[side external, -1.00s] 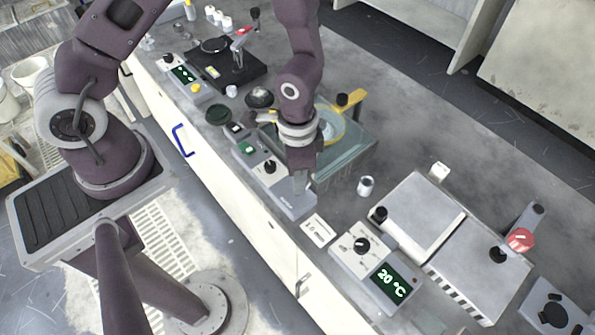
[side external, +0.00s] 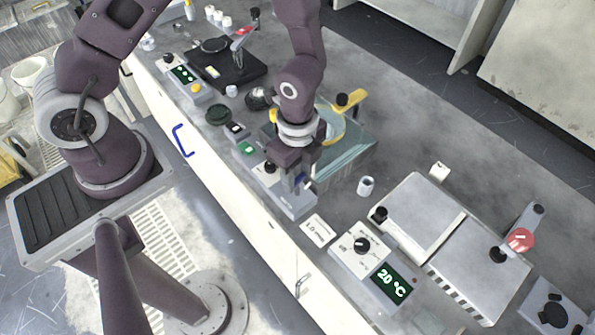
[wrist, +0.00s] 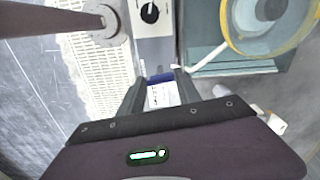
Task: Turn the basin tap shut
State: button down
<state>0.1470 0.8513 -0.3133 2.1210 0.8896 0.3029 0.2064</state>
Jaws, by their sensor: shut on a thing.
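The teal basin (side external: 350,160) stands right of my gripper in the side view, with its rim at upper right in the wrist view (wrist: 200,40). My gripper (side external: 300,182) points down over the near end of the grey control panel. In the wrist view my gripper (wrist: 160,90) has a finger on each side of a small blue piece (wrist: 160,78), apparently the basin tap's handle, and is shut on it. A blue bit also shows between the fingers in the side view. The tap's body is mostly hidden by my gripper.
The grey panel (side external: 291,204) carries a black knob (wrist: 149,13). A small metal cup (side external: 366,186) stands to the right, near the temperature controller (side external: 365,247).

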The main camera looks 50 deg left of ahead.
aim_at(297, 178)
jog(key=shift+m, duration=0.9)
jog(key=c, duration=0.8)
grip_release()
jog(key=shift+c, duration=0.2)
jog(key=shift+r, duration=0.1)
notch_tip(297, 178, up, 7)
jog(key=shift+f, duration=0.1)
